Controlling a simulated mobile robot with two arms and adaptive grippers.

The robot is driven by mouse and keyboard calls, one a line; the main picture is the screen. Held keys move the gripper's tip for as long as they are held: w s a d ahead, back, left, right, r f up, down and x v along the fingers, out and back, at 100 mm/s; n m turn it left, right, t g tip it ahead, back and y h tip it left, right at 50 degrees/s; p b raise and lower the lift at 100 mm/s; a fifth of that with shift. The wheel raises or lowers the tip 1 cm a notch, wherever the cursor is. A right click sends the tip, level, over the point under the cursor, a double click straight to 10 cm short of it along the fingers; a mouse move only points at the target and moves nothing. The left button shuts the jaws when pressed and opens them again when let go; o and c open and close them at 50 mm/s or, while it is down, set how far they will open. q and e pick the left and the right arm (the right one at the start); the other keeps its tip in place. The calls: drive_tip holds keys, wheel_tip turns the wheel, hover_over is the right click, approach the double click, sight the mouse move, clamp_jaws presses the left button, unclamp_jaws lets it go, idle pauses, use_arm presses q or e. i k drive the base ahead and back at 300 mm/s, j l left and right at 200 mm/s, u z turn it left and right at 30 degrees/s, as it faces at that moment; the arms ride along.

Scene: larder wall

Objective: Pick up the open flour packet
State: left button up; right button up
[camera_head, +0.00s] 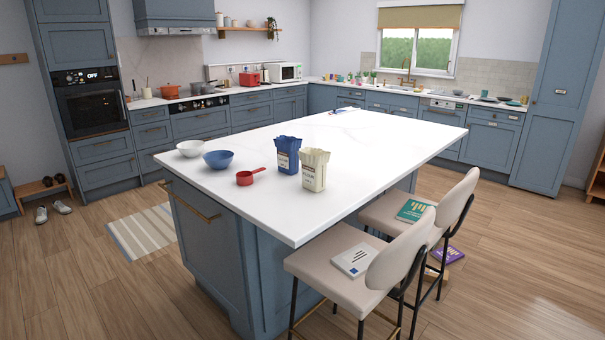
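Two paper packets stand upright on the white island top (380,160), close beside each other near its front middle. One is a blue packet (287,157) with a pale label. The other is a cream packet (314,173) to its right and a little nearer. Both have uneven tops that look unsealed. The print is too small to tell which one holds flour. Neither of my grippers shows in the head view, and nothing is touching the packets.
A red measuring cup (245,178), a blue bowl (218,159) and a white bowl (190,148) sit left of the packets. Stools (325,263) with books stand along the island's right side. The island top behind the packets is mostly clear. A striped rug (145,231) lies on the floor at left.

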sight(314, 161)
drive_tip(key=i+j+z, duration=0.25)
drive_tip(key=z, duration=0.25)
drive_tip(key=i+j+z, duration=0.15)
drive_tip(key=j+z, duration=0.3)
